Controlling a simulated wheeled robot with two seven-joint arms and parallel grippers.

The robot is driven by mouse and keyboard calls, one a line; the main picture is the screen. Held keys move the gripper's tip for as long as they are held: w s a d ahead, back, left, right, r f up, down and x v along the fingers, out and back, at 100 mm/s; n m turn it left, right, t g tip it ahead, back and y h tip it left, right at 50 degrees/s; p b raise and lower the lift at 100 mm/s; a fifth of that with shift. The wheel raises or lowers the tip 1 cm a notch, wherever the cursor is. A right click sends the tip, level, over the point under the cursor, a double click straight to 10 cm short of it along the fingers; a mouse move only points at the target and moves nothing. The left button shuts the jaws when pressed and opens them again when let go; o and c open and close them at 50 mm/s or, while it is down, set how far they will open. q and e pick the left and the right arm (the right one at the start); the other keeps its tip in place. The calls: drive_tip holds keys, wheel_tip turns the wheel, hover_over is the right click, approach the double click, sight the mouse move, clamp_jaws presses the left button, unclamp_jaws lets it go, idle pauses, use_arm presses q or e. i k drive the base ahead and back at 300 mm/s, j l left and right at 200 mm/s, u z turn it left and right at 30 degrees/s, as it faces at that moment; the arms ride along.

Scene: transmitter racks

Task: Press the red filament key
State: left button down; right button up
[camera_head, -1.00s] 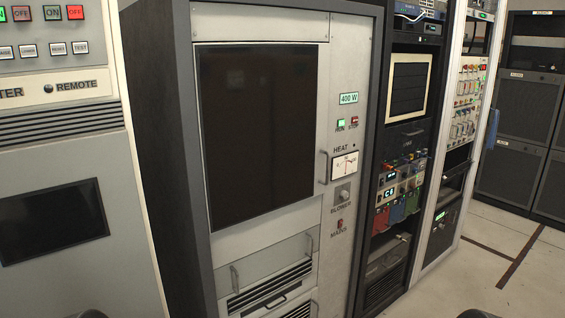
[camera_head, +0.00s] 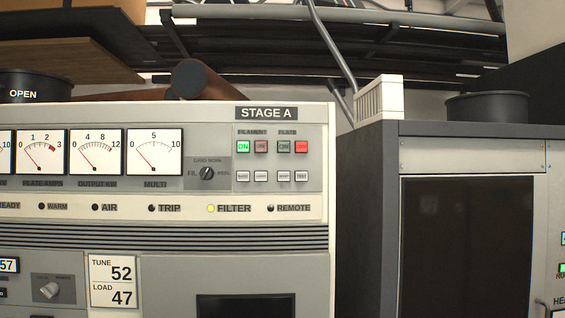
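The Stage A panel (camera_head: 266,113) is at the top right of the light grey transmitter cabinet. Under its "FILAMENT" label are a lit green ON key (camera_head: 243,146) and, just right of it, a dull, dim red key (camera_head: 261,146), the red filament key. Under "PLATE" are a dim green key (camera_head: 284,146) and a brightly lit red OFF key (camera_head: 301,147). Neither of my grippers shows in this view.
Several small white keys (camera_head: 272,176) lie in a row below. A selector knob (camera_head: 207,173) is to the left, beside several dial meters (camera_head: 154,152). The yellow FILTER lamp (camera_head: 211,208) is lit. A dark-framed cabinet (camera_head: 365,220) stands to the right.

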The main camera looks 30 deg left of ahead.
sight(260, 146)
drive_tip(key=u, duration=1.25)
